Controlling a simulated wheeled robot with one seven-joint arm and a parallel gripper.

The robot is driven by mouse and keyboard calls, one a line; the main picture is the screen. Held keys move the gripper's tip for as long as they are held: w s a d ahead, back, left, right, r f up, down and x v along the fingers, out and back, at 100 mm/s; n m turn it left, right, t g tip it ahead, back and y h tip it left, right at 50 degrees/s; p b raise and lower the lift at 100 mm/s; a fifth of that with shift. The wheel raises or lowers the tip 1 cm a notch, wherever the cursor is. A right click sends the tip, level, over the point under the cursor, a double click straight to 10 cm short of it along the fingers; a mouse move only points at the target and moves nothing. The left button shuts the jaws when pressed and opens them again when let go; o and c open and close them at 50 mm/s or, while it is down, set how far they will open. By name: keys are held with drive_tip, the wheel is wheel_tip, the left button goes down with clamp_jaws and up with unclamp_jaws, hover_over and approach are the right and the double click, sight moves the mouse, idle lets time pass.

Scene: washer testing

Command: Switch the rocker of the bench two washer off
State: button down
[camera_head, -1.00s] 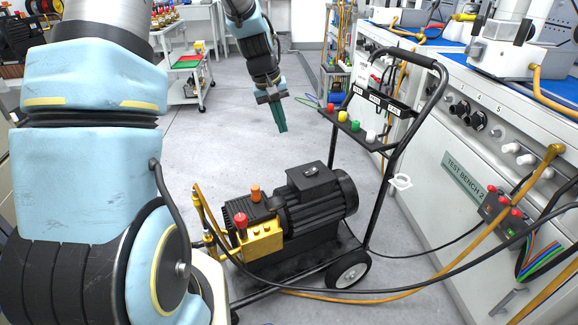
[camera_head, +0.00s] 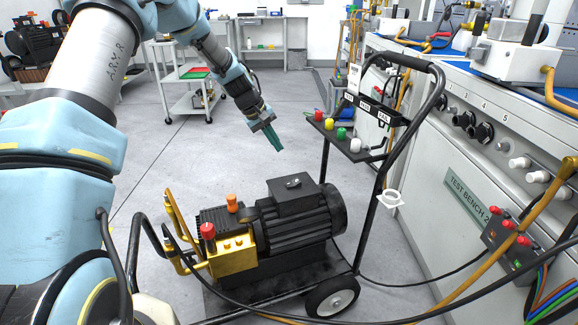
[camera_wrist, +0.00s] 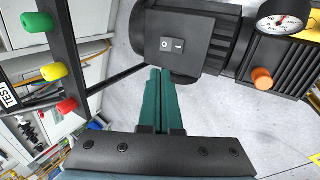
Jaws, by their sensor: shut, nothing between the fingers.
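The washer (camera_head: 300,219) is a black motor with a brass pump block (camera_head: 233,256) on a wheeled cart in front of the bench labelled TEST BENCH 2 (camera_head: 470,195). Its rocker (camera_head: 293,182) sits on top of the motor's terminal box. In the wrist view the rocker (camera_wrist: 172,45) shows a light O half and a dark I half; I cannot tell which side is pressed. My gripper (camera_head: 277,146) has green fingers, shut and empty, above and beyond the motor, apart from it. In the wrist view my gripper (camera_wrist: 160,74) points toward the terminal box's near edge, beside the rocker.
The cart's black handle (camera_head: 405,110) rises right of the motor, with a shelf of coloured knobs (camera_head: 342,133). An orange knob (camera_head: 232,202) and red knob (camera_head: 208,231) stand up from the pump. Hoses cross the foreground.

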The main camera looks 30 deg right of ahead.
sight(296, 180)
drive_tip(key=b+x, duration=0.1)
drive_tip(key=x, duration=1.2)
drive_tip(key=shift+s+d+f, duration=0.1)
drive_tip(key=shift+d+f, duration=0.1)
drive_tip(key=shift+f, duration=0.15)
drive_tip(key=shift+s+d+f+y+p, duration=0.1)
drive_tip(key=shift+d+f+y+p, duration=0.1)
drive_tip(key=shift+d+y+p, duration=0.4)
drive_tip(key=shift+a+f, duration=0.15)
drive_tip(key=shift+a, duration=0.25)
drive_tip(key=shift+a, duration=0.75)
